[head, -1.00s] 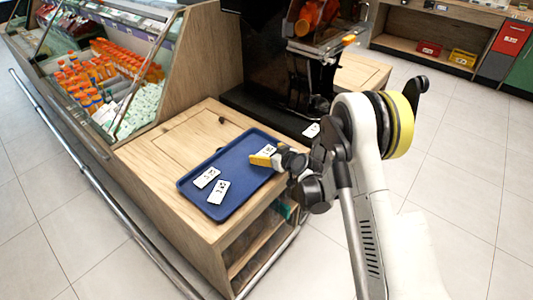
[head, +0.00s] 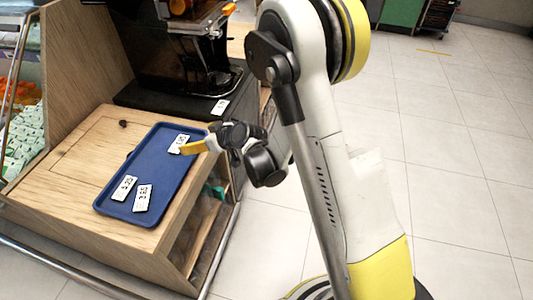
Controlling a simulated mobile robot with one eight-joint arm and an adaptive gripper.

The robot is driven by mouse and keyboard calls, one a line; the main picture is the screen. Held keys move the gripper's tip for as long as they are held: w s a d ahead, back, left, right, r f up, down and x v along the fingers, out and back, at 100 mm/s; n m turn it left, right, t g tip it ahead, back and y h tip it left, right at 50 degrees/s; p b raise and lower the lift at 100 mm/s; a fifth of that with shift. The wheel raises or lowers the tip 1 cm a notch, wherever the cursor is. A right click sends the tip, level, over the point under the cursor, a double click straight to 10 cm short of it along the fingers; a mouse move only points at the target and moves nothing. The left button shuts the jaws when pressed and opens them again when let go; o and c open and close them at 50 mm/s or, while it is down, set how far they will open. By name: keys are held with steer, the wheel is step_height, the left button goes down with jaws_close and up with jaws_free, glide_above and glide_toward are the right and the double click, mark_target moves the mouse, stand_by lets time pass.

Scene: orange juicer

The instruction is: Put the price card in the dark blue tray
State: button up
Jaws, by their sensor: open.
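The dark blue tray (head: 160,183) lies flat on the wooden counter. Two white price cards, one (head: 124,188) and another (head: 142,198), lie in its near left part. Another white card (head: 220,107) is on the black base of the juicer, outside the tray.
The black juicer (head: 190,60) stands behind the tray on the wooden counter (head: 75,190). A metal rail runs along the counter's foot. Open tiled floor (head: 450,150) lies to the right.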

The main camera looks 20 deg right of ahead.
steer(key=s+d+r+m+h, duration=0.1)
steer(key=s+d+r, duration=0.15)
steer(key=r, duration=0.25)
steer(key=s+d+r+m+h, duration=0.1)
steer(key=s+r, duration=0.2)
steer(key=r, duration=0.2)
steer(key=s+d+r+m+g+h, duration=0.1)
steer(key=s+d+r, duration=0.1)
steer(key=s, duration=0.6)
steer(key=s+d+r+m+g+h, duration=0.1)
steer(key=s+d+r+m+h, duration=0.1)
steer(key=s+d, duration=0.3)
steer(key=s+d+r+m+h, duration=0.1)
steer(key=s+d, duration=0.3)
steer(key=s, duration=0.8)
steer(key=shift+r+g, duration=0.4)
steer(key=shift+r, duration=0.35)
